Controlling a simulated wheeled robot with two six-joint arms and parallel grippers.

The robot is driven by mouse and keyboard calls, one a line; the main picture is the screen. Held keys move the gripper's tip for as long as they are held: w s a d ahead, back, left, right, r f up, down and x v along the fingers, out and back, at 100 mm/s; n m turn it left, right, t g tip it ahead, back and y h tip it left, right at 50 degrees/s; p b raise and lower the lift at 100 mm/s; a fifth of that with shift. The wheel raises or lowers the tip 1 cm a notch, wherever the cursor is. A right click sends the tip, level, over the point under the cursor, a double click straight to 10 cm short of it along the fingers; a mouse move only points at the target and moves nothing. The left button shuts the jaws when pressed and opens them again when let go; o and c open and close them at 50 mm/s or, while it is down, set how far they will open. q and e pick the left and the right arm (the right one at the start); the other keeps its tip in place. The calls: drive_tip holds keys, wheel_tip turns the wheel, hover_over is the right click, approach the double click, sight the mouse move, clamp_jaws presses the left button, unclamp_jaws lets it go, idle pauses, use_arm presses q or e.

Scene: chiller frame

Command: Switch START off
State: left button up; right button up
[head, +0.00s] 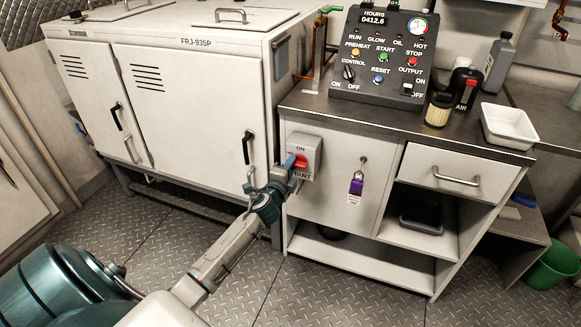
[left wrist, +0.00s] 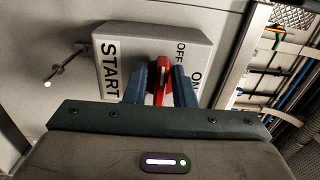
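The START switch is a grey box (head: 311,147) on the front of the console cabinet, with ON readable at its top and START below. Its red handle (head: 301,162) is partly hidden by my left gripper (head: 287,169). In the left wrist view the box (left wrist: 120,52) shows START, OFF and ON printed sideways. There the red handle (left wrist: 160,78) stands between the two blue fingers of my left gripper (left wrist: 160,85), which look shut on it with no clear gap. The handle's exact setting is hard to tell. My right gripper is not in view.
A purple padlock with a tag (head: 355,187) hangs right of the switch. A control panel (head: 381,55) with a separate START button stands on the cabinet top. A large white cabinet (head: 195,105) stands at the left. The metal floor (head: 245,300) in front looks clear.

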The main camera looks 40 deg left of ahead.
use_arm(q)
drive_tip(key=shift+o, duration=0.7)
drive_tip(key=b+v, duration=0.1)
drive_tip(key=v, duration=0.9)
drive_tip(key=shift+s, duration=0.4)
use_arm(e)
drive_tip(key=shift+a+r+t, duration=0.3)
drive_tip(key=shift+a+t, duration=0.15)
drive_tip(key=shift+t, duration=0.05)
